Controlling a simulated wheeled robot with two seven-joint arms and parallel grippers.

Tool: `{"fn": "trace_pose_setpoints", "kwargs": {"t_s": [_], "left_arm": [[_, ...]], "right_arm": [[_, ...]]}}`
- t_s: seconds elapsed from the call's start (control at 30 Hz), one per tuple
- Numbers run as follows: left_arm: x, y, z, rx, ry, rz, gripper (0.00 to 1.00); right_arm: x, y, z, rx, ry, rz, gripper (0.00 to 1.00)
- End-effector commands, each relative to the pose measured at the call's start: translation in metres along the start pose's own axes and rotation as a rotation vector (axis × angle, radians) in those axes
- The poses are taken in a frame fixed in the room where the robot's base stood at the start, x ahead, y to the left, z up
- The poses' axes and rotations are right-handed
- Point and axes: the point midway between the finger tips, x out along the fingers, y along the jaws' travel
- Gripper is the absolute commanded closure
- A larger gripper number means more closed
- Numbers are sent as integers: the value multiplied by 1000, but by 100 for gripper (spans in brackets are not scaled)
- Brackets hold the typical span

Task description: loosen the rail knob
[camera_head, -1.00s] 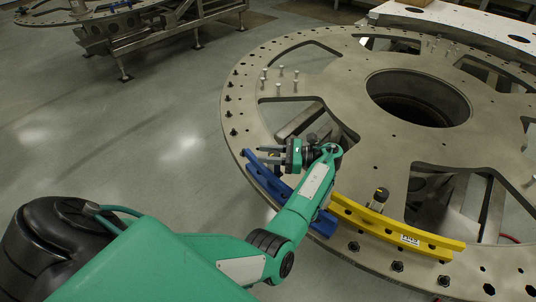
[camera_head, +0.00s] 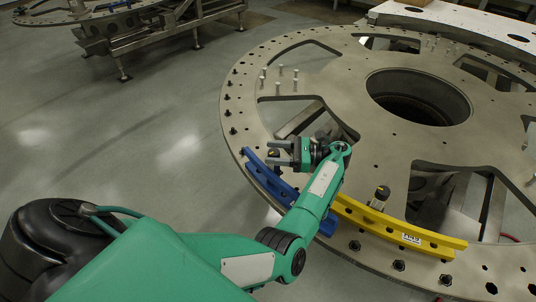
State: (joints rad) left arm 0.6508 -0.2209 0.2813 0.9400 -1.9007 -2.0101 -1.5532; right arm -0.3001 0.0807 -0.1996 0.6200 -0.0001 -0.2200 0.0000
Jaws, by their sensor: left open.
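The blue rail (camera_head: 262,174) lies along the left edge of the large round turret plate. A dark knob (camera_head: 273,154) shows beside the blue rail, at the tips of my left gripper (camera_head: 271,153). The gripper is open, with one finger on the far side of the knob and one on the near side in the picture. I cannot tell whether they touch it. The yellow rail (camera_head: 435,243) lies on the near edge of the plate, with a second black knob (camera_head: 381,193) standing beside it. My right gripper is not in view.
The turret plate (camera_head: 350,100) has large cutouts and a round centre hole (camera_head: 418,97). Several upright pins (camera_head: 280,77) stand on its far left part. Bolts line its rim. Another plate on a stand (camera_head: 125,40) is at the back left. The floor between is clear.

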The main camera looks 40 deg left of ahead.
Motion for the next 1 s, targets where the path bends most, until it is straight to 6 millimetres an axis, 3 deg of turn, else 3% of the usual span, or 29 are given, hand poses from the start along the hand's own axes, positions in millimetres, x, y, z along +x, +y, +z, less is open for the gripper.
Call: {"fn": "trace_pose_setpoints", "kwargs": {"t_s": [0.13, 0.33, 1.0], "left_arm": [[-28, 0, -5, 1, 5, -2, 44], [-45, 0, -3, 0, 2, 0, 44], [-50, 0, 4, -1, 0, 0, 44]], "right_arm": [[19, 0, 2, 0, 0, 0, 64], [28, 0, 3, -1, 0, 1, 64], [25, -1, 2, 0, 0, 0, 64]]}}
